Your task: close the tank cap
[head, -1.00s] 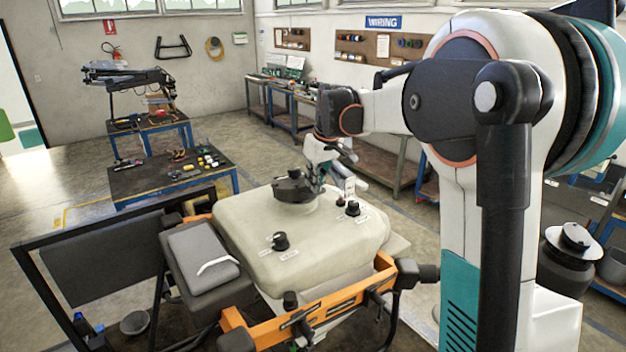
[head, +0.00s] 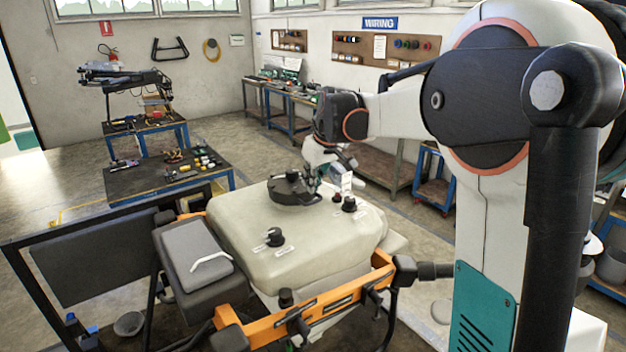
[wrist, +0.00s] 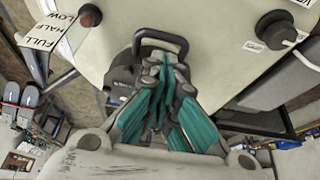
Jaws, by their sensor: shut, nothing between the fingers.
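The tank cap (head: 291,190) is a round black lid on top of the cream tank (head: 315,248). In the head view it lies about level over the opening; I cannot tell if it is fully seated or latched. My gripper (head: 314,182) is just right of the cap, close to its edge. In the wrist view my gripper (wrist: 166,62) has its teal-lined fingers together with nothing between them. They are in front of the dark cap (wrist: 124,76) and its loop handle (wrist: 160,36), hiding part of it. Contact is unclear.
A red knob (head: 337,197), a black knob (head: 349,204) and a white level tag (head: 341,179) stand right of the cap. Another black knob (head: 274,237) is nearer. An orange frame (head: 300,315) crosses the front. A grey pad (head: 197,258) is at left.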

